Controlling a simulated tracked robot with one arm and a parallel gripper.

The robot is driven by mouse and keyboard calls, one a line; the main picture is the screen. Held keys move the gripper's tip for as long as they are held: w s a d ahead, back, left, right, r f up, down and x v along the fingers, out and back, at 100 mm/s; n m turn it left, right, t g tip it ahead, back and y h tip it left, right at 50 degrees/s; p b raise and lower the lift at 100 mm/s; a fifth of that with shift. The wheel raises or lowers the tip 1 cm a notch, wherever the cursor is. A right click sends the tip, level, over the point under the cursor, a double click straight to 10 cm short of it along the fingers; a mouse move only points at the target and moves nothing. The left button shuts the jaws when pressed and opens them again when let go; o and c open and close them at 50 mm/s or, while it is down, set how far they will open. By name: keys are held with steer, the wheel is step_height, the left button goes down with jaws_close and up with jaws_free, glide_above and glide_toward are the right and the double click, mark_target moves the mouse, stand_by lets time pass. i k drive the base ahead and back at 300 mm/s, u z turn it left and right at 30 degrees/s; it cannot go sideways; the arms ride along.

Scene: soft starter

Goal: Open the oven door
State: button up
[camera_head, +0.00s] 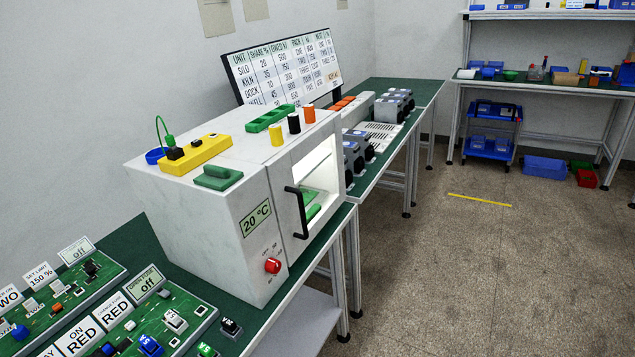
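The oven (215,215) is a large white box on the green-topped bench, left of the picture's middle. Its front faces right, towards the aisle. The oven door (285,190) is on the right part of that front and looks shut. It has a window with a lit inside, where green items show low down. A black vertical bar handle (298,212) stands out at the door's left side. Left of the door are a "20 °C" display (256,218) and a red knob (272,266). My gripper is not in view, so its state and its distance from the handle do not show.
Yellow, green, black and orange items stand on the oven top. Green circuit boards (165,310) with labels lie on the near bench. Grey devices (355,158) stand beyond the oven. The speckled floor (450,270) to the right is open, with a yellow strip (480,200) on it.

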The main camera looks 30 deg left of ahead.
mark_target(284, 193)
steer(key=i, duration=1.15)
